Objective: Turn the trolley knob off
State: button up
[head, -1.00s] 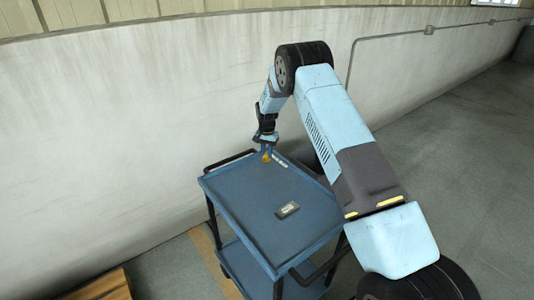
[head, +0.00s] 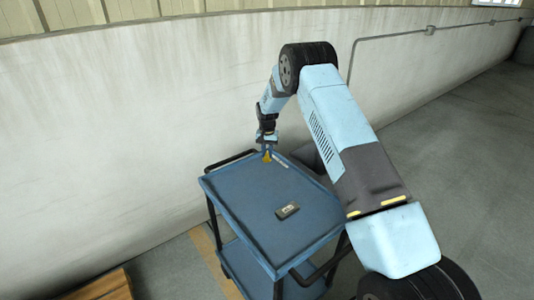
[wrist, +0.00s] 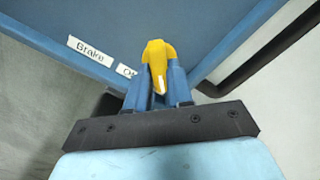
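The trolley knob (wrist: 158,62) is yellow, with a raised bar that carries a white mark. It sits near the far corner of the blue trolley top (head: 240,200); in the head view it is a small yellow spot (head: 267,157) under my gripper (head: 266,148). In the wrist view the two blue fingers of my gripper (wrist: 158,88) stand on either side of the bar, and no gap shows between them and it. A label reading "Brake" (wrist: 90,50) lies left of the knob. A second label (wrist: 126,71), starting with "O", is partly hidden by my gripper.
The trolley has black handles (head: 230,160) and a lower shelf (head: 245,265). A pale wall (head: 120,130) stands close behind it. A wooden pallet (head: 105,287) is at bottom left. Floor to the right is clear.

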aim_at(267, 153)
jog(key=o, duration=0.4)
notch_tip(267, 153, up, 14)
jog(key=shift+f, duration=0.2)
dwell(0.5)
